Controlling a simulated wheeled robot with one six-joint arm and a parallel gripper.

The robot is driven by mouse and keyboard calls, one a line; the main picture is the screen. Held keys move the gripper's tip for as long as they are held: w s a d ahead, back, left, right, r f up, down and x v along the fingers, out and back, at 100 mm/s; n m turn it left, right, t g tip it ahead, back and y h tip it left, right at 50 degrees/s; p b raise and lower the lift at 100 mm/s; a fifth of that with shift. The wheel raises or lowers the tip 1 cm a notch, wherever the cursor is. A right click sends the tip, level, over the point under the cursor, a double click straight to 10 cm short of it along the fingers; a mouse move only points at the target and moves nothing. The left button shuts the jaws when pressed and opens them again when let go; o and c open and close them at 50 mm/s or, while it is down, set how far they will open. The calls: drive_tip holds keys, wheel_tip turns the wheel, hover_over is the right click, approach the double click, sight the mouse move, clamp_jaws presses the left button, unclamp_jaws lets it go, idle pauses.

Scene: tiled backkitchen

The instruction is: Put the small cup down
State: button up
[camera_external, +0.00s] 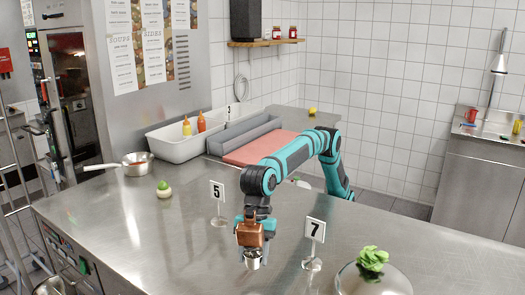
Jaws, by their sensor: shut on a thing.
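My gripper (252,240) hangs over the front part of the steel counter (130,230), pointing down. It is shut on a small metal cup (253,261), which shows as a shiny silver shape just below the fingers. The cup looks upright. I cannot tell whether its bottom touches the counter or is a little above it. The fingers hide the upper part of the cup.
Number stands 5 (218,196) and 7 (313,238) flank my gripper. A plate (395,283) with green lettuce (373,258) is at the right. The left front counter is clear.

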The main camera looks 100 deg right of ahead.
sight(253, 267)
drive_tip(key=shift+f, duration=2.3)
drive_tip(key=shift+f, duration=0.1)
drive_tip(key=o, duration=1)
drive_tip(key=shift+c, duration=0.2)
drive_tip(key=v, duration=1.2)
drive_tip(key=shift+d, duration=0.1)
